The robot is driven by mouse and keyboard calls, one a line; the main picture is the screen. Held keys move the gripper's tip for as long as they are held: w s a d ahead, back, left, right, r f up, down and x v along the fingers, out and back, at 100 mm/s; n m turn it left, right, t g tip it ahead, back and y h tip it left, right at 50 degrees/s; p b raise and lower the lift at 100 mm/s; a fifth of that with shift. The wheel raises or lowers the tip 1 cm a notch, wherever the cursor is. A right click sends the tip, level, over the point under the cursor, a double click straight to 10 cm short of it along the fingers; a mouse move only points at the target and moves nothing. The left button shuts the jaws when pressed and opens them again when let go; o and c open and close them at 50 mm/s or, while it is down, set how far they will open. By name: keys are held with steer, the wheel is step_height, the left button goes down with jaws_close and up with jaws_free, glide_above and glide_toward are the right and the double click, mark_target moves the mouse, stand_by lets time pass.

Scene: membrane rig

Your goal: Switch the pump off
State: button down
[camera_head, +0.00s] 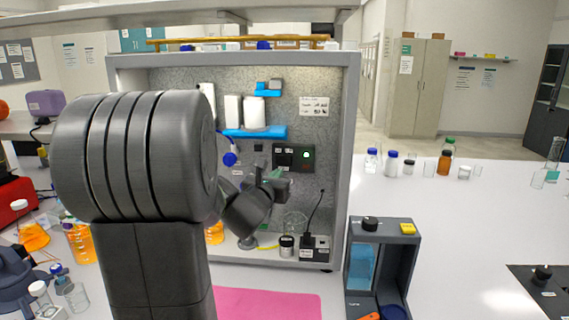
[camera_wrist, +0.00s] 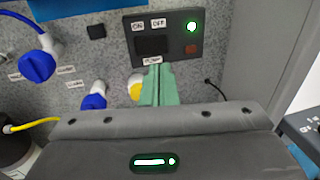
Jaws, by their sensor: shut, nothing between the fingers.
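The dark switch box (camera_wrist: 172,22) is fixed to the grey speckled back panel. It carries ON and OFF labels, a black rocker (camera_wrist: 151,45), a lit green lamp (camera_wrist: 192,27) and a small dull red square (camera_wrist: 191,48). The box also shows in the head view (camera_head: 289,148), its lamp lit green. My gripper (camera_wrist: 159,68) has green fingers, shut and empty. Their tips appear just below the rocker, over the box's lower label; I cannot tell whether they touch. In the head view my gripper (camera_head: 281,180) is partly hidden by my arm, just below the box.
Blue-capped valves (camera_wrist: 37,65) and a yellow-and-white round part (camera_wrist: 136,88) sit left of my fingers. The rig's grey side wall (camera_head: 347,150) stands at the right. A blue shelf (camera_head: 262,132) lies above. Bottles (camera_head: 391,163) stand on the white bench farther right.

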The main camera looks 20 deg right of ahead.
mark_target(288, 163)
steer(key=p+x, duration=0.2)
steer(key=x, duration=0.4)
steer(key=shift+w+d+r+p, duration=0.1)
steer(key=shift+w+d+p, duration=0.15)
steer(key=shift+p, duration=0.15)
steer(key=shift+w+d, duration=0.15)
steer(key=shift+d, duration=0.05)
steer(key=shift+d+f+b, duration=0.1)
steer(key=shift+f+b, duration=0.15)
steer(key=shift+b, duration=0.3)
steer(key=shift+w+r, duration=0.1)
steer(key=shift+r, duration=0.05)
